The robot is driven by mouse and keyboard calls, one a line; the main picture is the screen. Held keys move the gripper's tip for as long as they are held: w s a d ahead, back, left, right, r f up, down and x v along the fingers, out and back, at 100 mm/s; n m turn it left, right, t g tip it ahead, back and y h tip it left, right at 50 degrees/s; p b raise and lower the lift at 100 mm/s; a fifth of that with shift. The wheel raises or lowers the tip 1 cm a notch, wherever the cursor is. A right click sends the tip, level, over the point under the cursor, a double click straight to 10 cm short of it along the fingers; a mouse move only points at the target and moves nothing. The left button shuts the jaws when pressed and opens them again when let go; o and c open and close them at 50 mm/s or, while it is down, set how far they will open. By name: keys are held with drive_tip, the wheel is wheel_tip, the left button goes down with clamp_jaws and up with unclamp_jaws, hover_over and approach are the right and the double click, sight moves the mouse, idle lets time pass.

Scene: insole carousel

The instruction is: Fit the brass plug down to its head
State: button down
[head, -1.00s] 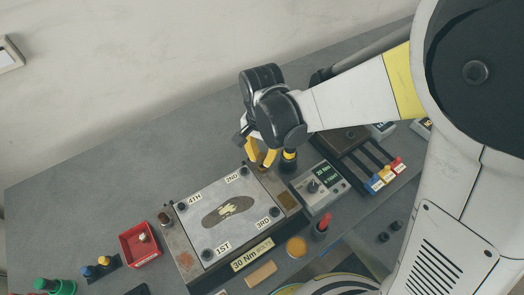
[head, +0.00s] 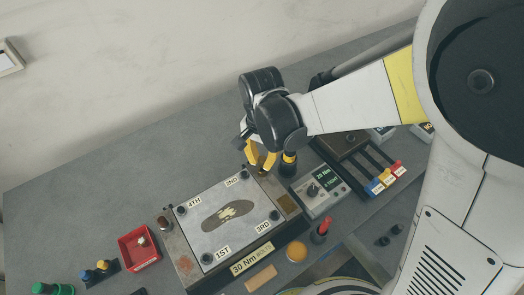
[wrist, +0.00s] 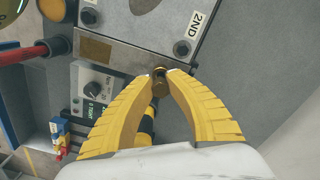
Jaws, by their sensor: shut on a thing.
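My gripper (head: 262,160) has yellow fingers and is at the upper right edge of the plate block in the head view. In the wrist view the fingertips of my gripper (wrist: 163,76) are closed on the brass plug (wrist: 160,86), a small brownish-gold piece. The plug's end is at the side edge of the block (wrist: 133,57), close to the corner marked 2ND. Whether it touches the block or sits in a hole there, I cannot tell. In the head view the plug is too small and hidden to make out.
A torque controller (head: 318,191) and a black-and-yellow tool (head: 288,163) stand just right of the gripper. A red tray (head: 139,247) is at the left. The grey table behind the block is clear.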

sight(262, 164)
drive_tip(key=shift+f+b, duration=1.4)
drive_tip(key=shift+f, duration=0.2)
drive_tip(key=c, duration=1.3)
unclamp_jaws()
wheel_tip(262, 164, up, 12)
drive_tip(key=shift+r, duration=0.1)
